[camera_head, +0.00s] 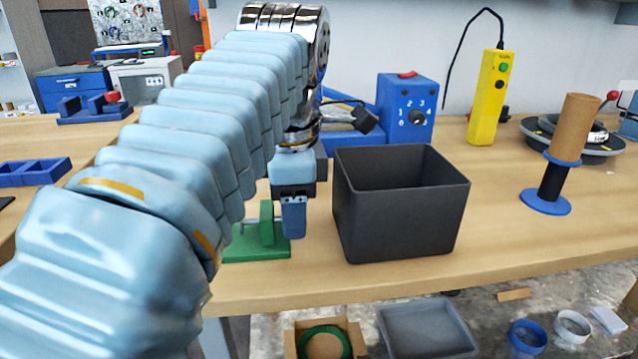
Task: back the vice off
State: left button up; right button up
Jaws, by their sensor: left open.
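A green vice (260,242) stands on the wooden bench near its front edge, with a flat base and an upright jaw; my left arm hides its left part. My left gripper (293,222) points down just right of the upright jaw, low over the base. It is open, with its fingers lined up in this view, so the gap between them does not show. I cannot tell whether it touches the vice. My right gripper is out of view.
A black open bin (400,225) stands close right of the gripper. Behind are a blue dial box (407,115) and a yellow pendant (489,100). A brown tube on a blue-based stand (546,203) is at right. The bench between bin and stand is clear.

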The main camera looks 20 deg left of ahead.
pick_arm(q)
jog(key=shift+f, duration=0.1)
jog(key=r+g+p, duration=0.1)
jog(key=p, duration=0.2)
jog(key=shift+w+a+h, duration=0.1)
jog(key=shift+h, duration=0.2)
jog(key=shift+w+a+f+g+h, duration=0.1)
jog(key=shift+a+f+g+h, duration=0.05)
jog(key=shift+f+g+h, duration=0.2)
jog(key=shift+w+f+g, duration=0.1)
jog(key=shift+f+g, duration=0.05)
jog(key=shift+g, duration=0.2)
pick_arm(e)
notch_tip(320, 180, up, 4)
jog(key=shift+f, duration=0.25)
pick_arm(q)
jog(key=shift+h, duration=0.25)
